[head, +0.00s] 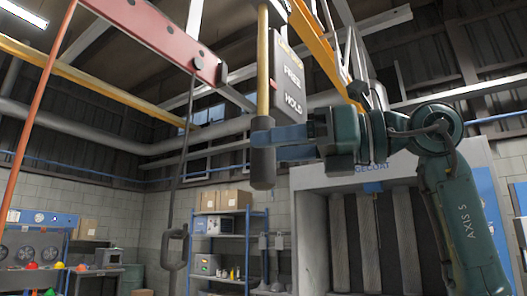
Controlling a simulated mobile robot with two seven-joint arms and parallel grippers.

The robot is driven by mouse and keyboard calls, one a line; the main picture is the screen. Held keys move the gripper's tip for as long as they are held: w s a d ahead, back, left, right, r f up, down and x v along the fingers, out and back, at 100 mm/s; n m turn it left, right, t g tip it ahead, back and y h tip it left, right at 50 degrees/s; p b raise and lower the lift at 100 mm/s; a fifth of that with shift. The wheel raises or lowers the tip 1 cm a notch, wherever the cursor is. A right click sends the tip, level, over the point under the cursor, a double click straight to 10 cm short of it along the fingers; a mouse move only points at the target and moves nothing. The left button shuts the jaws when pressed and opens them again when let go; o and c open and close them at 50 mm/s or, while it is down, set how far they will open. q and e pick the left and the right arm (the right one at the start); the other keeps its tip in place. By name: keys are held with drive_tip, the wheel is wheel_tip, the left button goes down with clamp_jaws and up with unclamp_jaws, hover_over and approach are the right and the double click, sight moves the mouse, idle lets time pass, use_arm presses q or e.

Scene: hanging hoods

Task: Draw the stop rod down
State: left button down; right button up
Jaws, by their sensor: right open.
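The stop rod (263,70) hangs upright at the upper middle, a yellowish rod with a thick dark grip (262,170) at its lower end. A grey sign plate (288,75) reading FREE and HOLD is just right of it, with a small red mark near its left edge. My right gripper (267,145) reaches in from the right with its blue fingers open at the top of the grip. Contact cannot be told. My left gripper is out of view.
An orange rod (38,115) slants at far left. Shelves with boxes (226,200) and a large grey booth (340,182) stand behind.

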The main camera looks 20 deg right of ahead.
use_arm(q)
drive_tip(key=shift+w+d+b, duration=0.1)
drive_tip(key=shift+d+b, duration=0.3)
drive_tip(key=shift+b, duration=0.25)
use_arm(e)
drive_tip(key=v, duration=1)
drive_tip(key=shift+s+d, duration=0.2)
drive_tip(key=shift+d, duration=0.05)
